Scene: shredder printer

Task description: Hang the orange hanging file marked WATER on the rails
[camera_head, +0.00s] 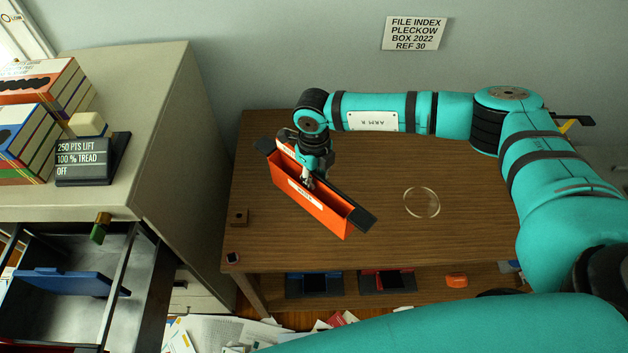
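The orange hanging file (325,208) is over the wooden table, tilted, with dark bars at both ends. It carries a pale label, too small to read. My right gripper (308,180) reaches down onto the file's upper edge near its middle and is shut on it. I cannot tell whether the file touches the tabletop. The rails (120,285) are dark bars along an open drawer (60,323) at the lower left, apart from the file. A blue hanging file (75,282) is in the drawer. My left gripper is out of view.
A grey cabinet (165,130) stands left of the table (385,170), with binders (25,140) and a dark sign (92,160) on top. Papers (215,332) litter the floor.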

